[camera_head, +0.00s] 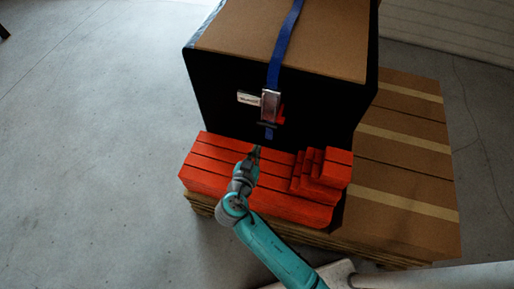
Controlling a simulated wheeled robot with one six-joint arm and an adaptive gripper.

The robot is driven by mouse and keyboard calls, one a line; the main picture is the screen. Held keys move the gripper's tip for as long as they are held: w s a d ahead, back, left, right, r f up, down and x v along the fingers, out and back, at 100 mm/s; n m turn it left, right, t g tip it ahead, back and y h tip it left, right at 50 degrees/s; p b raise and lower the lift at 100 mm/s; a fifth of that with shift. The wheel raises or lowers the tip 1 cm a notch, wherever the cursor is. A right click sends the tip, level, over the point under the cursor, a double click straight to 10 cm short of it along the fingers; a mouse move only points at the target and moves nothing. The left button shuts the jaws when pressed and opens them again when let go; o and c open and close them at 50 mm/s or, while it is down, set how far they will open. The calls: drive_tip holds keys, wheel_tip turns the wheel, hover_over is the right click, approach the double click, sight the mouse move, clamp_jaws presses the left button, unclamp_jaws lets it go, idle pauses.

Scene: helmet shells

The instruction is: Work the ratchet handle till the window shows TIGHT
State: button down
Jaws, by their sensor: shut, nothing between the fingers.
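A ratchet (270,104) with a metallic face and a red part at its right side sits on the dark front of a large box. A blue strap (284,45) runs over the box top down to it, and a short blue end shows below. A small pale window plate (248,99) is left of the ratchet; its lettering is too small to read. My gripper (256,150) is shut and empty, just below the ratchet and apart from it, over the orange-red blocks. Which part of the ratchet is the handle is hard to tell.
The large box (225,95) has a brown top and dark sides. Orange-red stepped blocks (205,167) lie in front of it, under my arm. Brown cartons with pale tape (405,150) stand at the right. The grey floor (90,150) at the left is clear.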

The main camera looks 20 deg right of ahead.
sight(267, 126)
drive_tip(key=x, duration=1.1)
drive_tip(key=shift+w+d+f, duration=0.1)
drive_tip(key=shift+w+f, duration=0.05)
drive_tip(key=shift+w, duration=0.05)
drive_tip(key=shift+x, duration=0.8)
drive_tip(key=shift+f, duration=0.1)
